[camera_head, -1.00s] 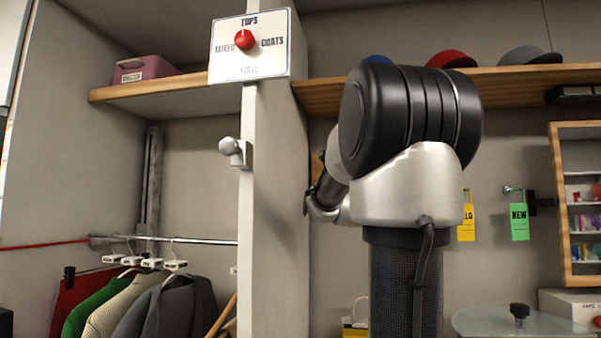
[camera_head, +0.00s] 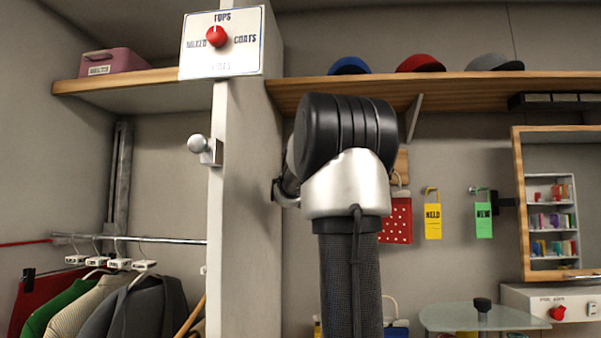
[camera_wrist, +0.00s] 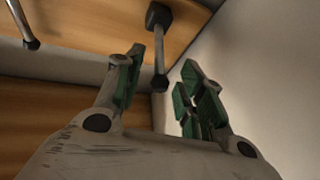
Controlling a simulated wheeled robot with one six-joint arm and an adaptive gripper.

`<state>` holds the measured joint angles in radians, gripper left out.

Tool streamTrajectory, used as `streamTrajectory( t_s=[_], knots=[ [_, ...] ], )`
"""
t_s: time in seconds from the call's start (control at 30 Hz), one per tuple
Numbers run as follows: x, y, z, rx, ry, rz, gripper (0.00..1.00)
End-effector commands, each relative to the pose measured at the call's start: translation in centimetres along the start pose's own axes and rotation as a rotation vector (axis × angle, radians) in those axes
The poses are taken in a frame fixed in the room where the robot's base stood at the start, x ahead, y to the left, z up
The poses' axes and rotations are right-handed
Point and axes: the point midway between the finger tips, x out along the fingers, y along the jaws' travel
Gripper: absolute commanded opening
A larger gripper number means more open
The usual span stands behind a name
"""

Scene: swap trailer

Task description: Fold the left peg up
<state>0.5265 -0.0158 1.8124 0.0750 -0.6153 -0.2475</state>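In the wrist view, a dark metal peg (camera_wrist: 160,55) with a square base and a round tip hangs from a wooden board (camera_wrist: 190,28). Another peg (camera_wrist: 25,28) with a ball tip shows at the top left corner, its base cut off. My gripper (camera_wrist: 160,80) is open, with green-padded fingers. The first peg's tip shows between the fingertips; I cannot tell how near it is in depth. In the head view my arm hides these pegs and most of the gripper. I cannot tell which peg is the left one.
A white post (camera_head: 250,200) stands left of my arm, with a silver knob (camera_head: 198,144) on it. A shelf with caps (camera_head: 420,63) runs above. Right of my arm hang a red dotted bag (camera_head: 396,222), a yellow tag (camera_head: 433,220) and a green tag (camera_head: 484,219).

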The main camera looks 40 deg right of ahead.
Motion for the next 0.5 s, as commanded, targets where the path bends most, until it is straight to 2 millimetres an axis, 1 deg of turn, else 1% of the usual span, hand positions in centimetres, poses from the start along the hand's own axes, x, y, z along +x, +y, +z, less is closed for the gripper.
streamTrajectory(
  t_s=[0.13,0.33,0.37,0.5],
  knots=[
    [-0.02,0.0,0.01,0.0,0.0,0.0,0.39],
    [-0.03,-0.01,0.01,0.0,0.0,0.0,0.02],
    [-0.03,-0.01,0.01,0.0,0.0,0.0,0.0],
    [-0.03,-0.04,0.01,0.0,0.0,-0.001,0.0]
  ],
)
